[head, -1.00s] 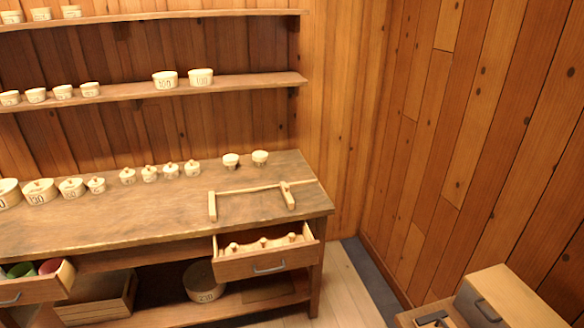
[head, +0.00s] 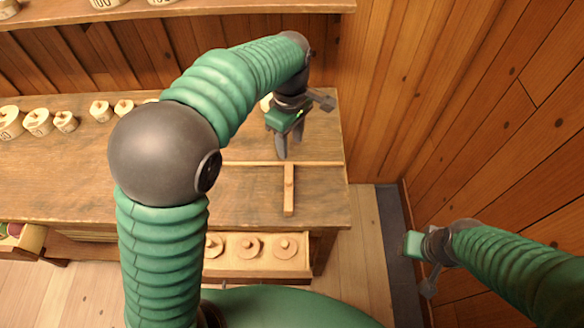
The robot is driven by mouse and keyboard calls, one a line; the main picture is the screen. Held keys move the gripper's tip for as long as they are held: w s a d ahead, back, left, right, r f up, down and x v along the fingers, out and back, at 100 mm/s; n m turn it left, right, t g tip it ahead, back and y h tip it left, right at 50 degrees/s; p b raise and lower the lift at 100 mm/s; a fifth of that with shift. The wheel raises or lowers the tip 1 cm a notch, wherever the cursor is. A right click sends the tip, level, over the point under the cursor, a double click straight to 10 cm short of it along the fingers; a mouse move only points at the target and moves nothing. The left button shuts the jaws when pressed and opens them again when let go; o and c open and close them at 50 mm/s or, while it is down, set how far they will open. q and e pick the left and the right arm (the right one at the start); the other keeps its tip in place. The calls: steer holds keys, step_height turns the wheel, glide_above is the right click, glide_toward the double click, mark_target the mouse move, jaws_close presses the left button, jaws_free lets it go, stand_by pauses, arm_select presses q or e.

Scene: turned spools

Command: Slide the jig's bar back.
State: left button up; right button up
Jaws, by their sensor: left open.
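The jig's thin wooden bar (head: 325,164) runs left to right on the workbench. A light wooden cross piece (head: 289,195) of the jig stretches from the bar toward the front edge. The jig's left part is hidden behind my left arm. My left gripper (head: 282,155) is open and points down, its dark fingertips just above or behind the bar near the top of the cross piece. I cannot tell whether they touch it. My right gripper (head: 408,244) is off the bench at the lower right, away from the jig; its fingers do not show clearly.
The workbench (head: 245,205) has an open drawer (head: 304,264) with several turned wooden spools below the jig. A plank wall (head: 500,120) rises on the right. The bench's right end is clear.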

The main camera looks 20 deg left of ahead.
arm_select(q)
glide_above(290, 180)
steer(key=f, duration=0.6)
steer(key=s+f, duration=0.1)
steer(key=f, duration=0.2)
steer(key=shift+a+f, duration=0.2)
steer(key=shift+f, duration=0.1)
steer(key=f, duration=0.2)
steer(key=w+f, duration=0.1)
steer(key=f, duration=0.2)
steer(key=shift+f, duration=0.3)
steer(key=shift+d+f, duration=0.2)
steer(key=shift+f, duration=0.15)
steer(key=shift+s, duration=0.2)
steer(key=shift+w+a+f, duration=0.1)
steer(key=c, duration=0.6)
jaws_close()
arm_select(e)
steer(key=shift+s+a+r, duration=0.15)
steer(key=shift+s+r, duration=0.1)
steer(key=shift+s, duration=0.05)
arm_select(q)
steer(key=shift+w, duration=0.1)
